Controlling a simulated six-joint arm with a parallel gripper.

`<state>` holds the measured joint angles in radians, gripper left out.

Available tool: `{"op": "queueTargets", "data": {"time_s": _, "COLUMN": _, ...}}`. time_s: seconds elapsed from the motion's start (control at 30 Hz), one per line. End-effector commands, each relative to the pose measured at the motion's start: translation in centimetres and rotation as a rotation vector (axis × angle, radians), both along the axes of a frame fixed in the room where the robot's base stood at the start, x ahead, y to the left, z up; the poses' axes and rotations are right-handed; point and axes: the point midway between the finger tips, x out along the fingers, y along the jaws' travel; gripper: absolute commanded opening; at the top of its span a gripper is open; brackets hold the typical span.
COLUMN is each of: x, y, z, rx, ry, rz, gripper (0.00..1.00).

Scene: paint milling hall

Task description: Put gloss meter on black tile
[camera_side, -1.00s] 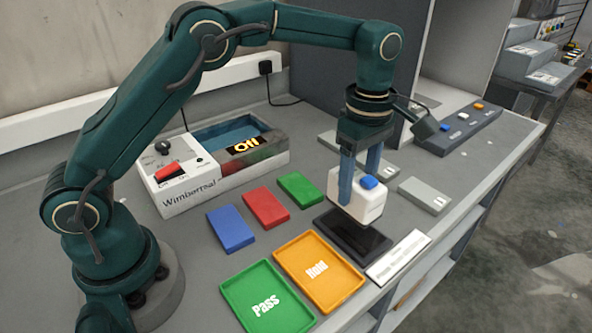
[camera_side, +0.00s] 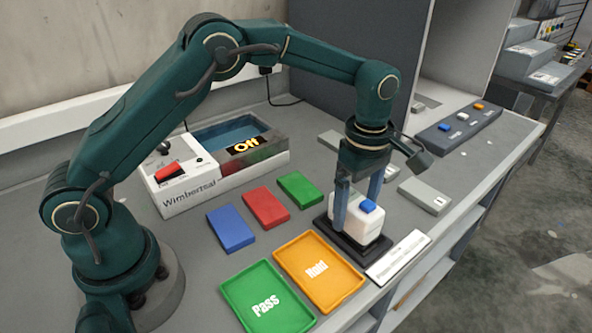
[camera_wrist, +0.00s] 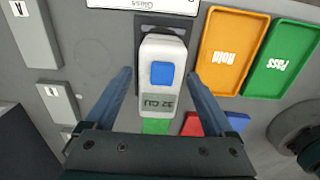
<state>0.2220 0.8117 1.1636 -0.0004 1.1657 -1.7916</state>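The gloss meter (camera_side: 358,218), a white block with a blue button, sits on the black tile (camera_side: 334,238) in the side view. It stands upright and appears to rest on the tile's surface. In the wrist view the meter (camera_wrist: 163,85) shows its blue button and a display reading "32 GU". My gripper (camera_side: 358,210) is around the meter, one finger on each side. In the wrist view a gap shows between each finger and the meter, so my gripper (camera_wrist: 163,78) is open.
An orange Hold tray (camera_side: 318,272) and a green Pass tray (camera_side: 266,297) lie left of and in front of the tile. Blue (camera_side: 230,228), red (camera_side: 265,207) and green (camera_side: 299,189) blocks lie behind them. A white label plate (camera_side: 398,257) lies beside the tile.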

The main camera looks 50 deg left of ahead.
Motion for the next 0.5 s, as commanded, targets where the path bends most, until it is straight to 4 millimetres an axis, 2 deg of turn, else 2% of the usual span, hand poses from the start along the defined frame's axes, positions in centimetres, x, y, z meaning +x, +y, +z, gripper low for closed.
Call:
{"op": "queueTargets", "data": {"time_s": 0.33, "x": 0.0, "y": 0.0, "z": 0.4, "rx": 0.000, "ry": -0.001, "rz": 0.000, "gripper": 0.87}}
{"op": "queueTargets", "data": {"time_s": 0.5, "x": 0.2, "y": 0.0, "z": 2.7, "rx": -0.001, "ry": -0.007, "rz": 0.000, "gripper": 0.87}}
